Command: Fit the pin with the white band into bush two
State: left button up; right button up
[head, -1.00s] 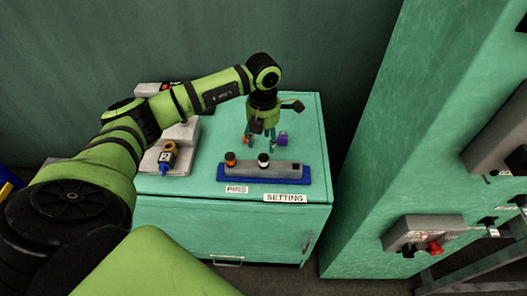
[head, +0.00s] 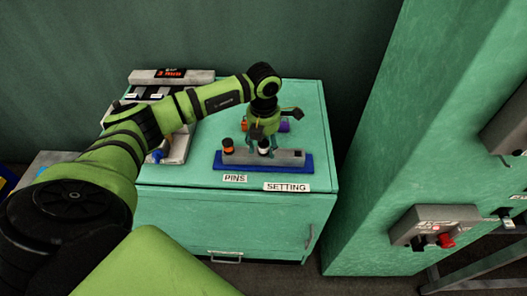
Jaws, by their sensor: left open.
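The pin with the white band (head: 264,150) stands upright in the grey pin block on a blue base (head: 222,167), on the green cabinet. My left gripper (head: 262,148) points down over this pin, open, with its fingers around the pin's top; I cannot tell whether they touch it. The orange-banded pin (head: 228,148) stands to its left in the same block. A grey fixture (head: 181,151) stands at the left, mostly behind my left arm. Bush two cannot be made out now. My right gripper is not in view.
A purple padlock-like item (head: 284,126) and an orange item (head: 244,125) lie behind the gripper. A grey unit with a red display (head: 170,73) is at the back left. PINS and SETTING labels (head: 287,187) are in front. A tall green machine (head: 400,130) stands right.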

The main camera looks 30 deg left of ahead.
aim_at(263, 143)
pick_arm(q)
grip_shut()
jog(key=shift+r, duration=0.1)
jog(key=shift+r, duration=0.25)
jog(key=shift+r+p, duration=0.35)
jog(key=shift+p, duration=0.05)
jog(key=shift+r+p, duration=1.15)
jog(key=shift+r, duration=0.55)
jog(key=shift+r+p, duration=0.45)
jog(key=shift+r, duration=0.2)
jog(key=shift+r+p, duration=0.8)
jog(key=shift+r, duration=0.55)
jog(key=shift+d, duration=0.1)
